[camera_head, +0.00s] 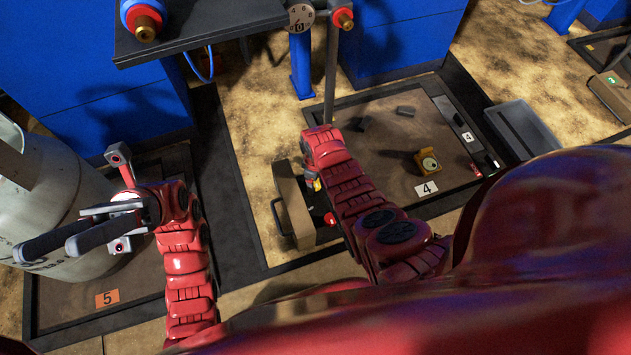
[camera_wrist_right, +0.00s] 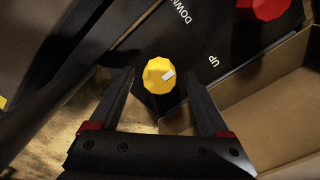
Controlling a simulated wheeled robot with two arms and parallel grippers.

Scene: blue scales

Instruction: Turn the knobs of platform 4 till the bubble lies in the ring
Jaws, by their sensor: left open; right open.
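Platform 4 (camera_head: 385,170) is a brown plate in a dark frame, marked with a white 4 sign (camera_head: 426,188). A yellow level (camera_head: 428,162) with a pale round face stands on it; its bubble and ring are too small to make out. In the right wrist view a yellow knob (camera_wrist_right: 160,76) with a white mark lies between the fingers of my open right gripper (camera_wrist_right: 157,84), with gaps on both sides. A red knob (camera_wrist_right: 262,8) shows at the top; it is also in the head view (camera_head: 331,218). My left gripper (camera_head: 48,246) is open and empty, far left.
An open cardboard box (camera_head: 294,205) stands beside the knobs. A grey tank (camera_head: 60,190) stands on platform 5 (camera_head: 60,310), close to my left gripper. A dark bench (camera_head: 200,25) is at the top. Small dark pieces (camera_head: 405,111) lie on platform 4.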

